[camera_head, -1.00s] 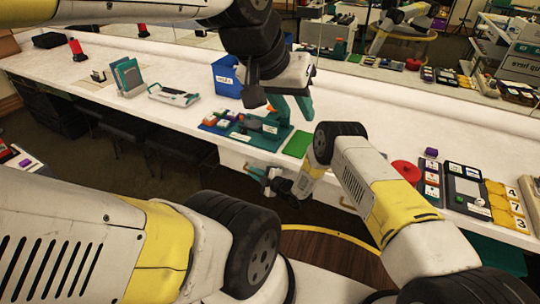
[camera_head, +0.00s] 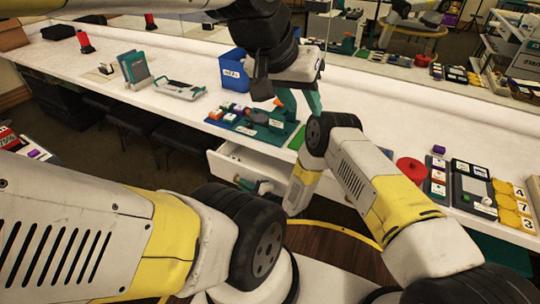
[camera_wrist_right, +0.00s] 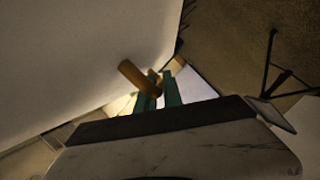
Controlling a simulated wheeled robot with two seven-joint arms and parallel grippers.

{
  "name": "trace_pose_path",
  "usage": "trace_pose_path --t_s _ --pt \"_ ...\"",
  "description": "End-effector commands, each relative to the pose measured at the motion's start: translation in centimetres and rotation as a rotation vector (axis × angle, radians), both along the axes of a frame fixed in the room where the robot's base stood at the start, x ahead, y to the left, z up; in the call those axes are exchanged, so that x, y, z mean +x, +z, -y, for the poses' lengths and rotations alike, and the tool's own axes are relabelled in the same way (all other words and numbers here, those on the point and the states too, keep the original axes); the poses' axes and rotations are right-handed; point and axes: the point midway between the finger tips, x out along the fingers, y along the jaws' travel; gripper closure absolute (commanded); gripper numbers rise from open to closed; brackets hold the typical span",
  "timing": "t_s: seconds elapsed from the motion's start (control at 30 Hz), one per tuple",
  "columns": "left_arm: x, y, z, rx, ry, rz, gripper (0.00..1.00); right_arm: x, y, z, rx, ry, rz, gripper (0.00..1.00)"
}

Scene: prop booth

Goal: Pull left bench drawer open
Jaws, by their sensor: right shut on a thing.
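The left bench drawer (camera_head: 227,166) is a white drawer under the bench's front edge. It stands partly out, with some of its inside showing in the head view. My right gripper (camera_head: 252,186) is low at the drawer's front. In the right wrist view its teal fingers (camera_wrist_right: 158,91) are shut around the wooden handle (camera_wrist_right: 138,78), beside the pale drawer front (camera_wrist_right: 85,60). My left gripper (camera_head: 299,98) hangs above the bench top with its teal fingers apart and nothing visible between them. My right forearm hides the drawer's right end.
On the bench (camera_head: 350,118) above the drawer are a teal tray (camera_head: 281,134) of small parts and a blue bin (camera_head: 233,72). A red disc (camera_head: 411,168) and numbered yellow tiles (camera_head: 511,208) lie at the right.

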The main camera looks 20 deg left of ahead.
Motion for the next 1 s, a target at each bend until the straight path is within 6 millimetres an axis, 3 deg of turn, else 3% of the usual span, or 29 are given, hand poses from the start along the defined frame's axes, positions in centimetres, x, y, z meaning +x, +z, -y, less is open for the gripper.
trace_pose_path --t_s 0.2,0.5,1.0 --pt "0.0 0.0 0.0 0.000 0.000 0.000 0.64 -5.5 -0.1 -0.4 -0.002 0.003 -0.003 1.00" --pt "0.0 0.0 0.0 0.000 0.000 0.000 0.64 -10.2 -0.1 -0.7 -0.002 0.003 -0.002 1.00" --pt "0.0 0.0 0.0 0.000 0.000 0.000 0.64 -11.5 -0.1 -0.8 -0.002 0.000 -0.001 1.00"
